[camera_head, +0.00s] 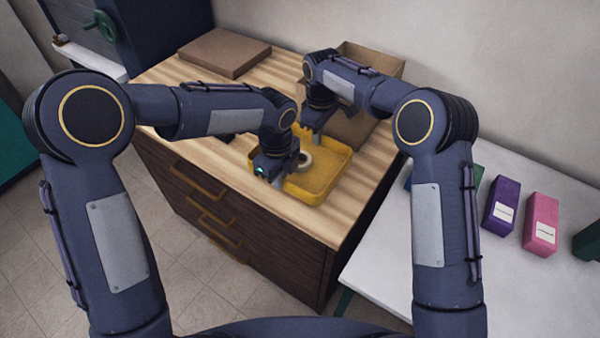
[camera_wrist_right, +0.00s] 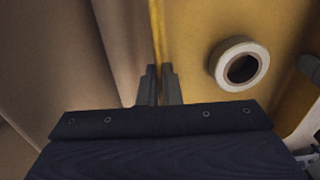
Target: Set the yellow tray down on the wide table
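The yellow tray (camera_head: 322,185) is over the striped wooden top of the drawer cabinet (camera_head: 165,75); I cannot tell whether it touches the top. A white tape roll (camera_head: 304,160) lies in it and also shows in the right wrist view (camera_wrist_right: 240,64). My right gripper (camera_head: 314,136) is at the tray's far side. In the right wrist view its fingers (camera_wrist_right: 160,88) are close together on either side of the tray wall. My left gripper (camera_head: 272,177) is at the tray's near left side; its fingertips are mostly hidden. A white table (camera_head: 385,265) stands at the right.
An open cardboard box (camera_head: 385,62) stands behind the tray. A flat brown box (camera_head: 224,52) lies at the cabinet's back left. Purple (camera_head: 502,203) and pink (camera_head: 541,222) boxes stand on the white table, with green ones nearby. The white table's front part is clear.

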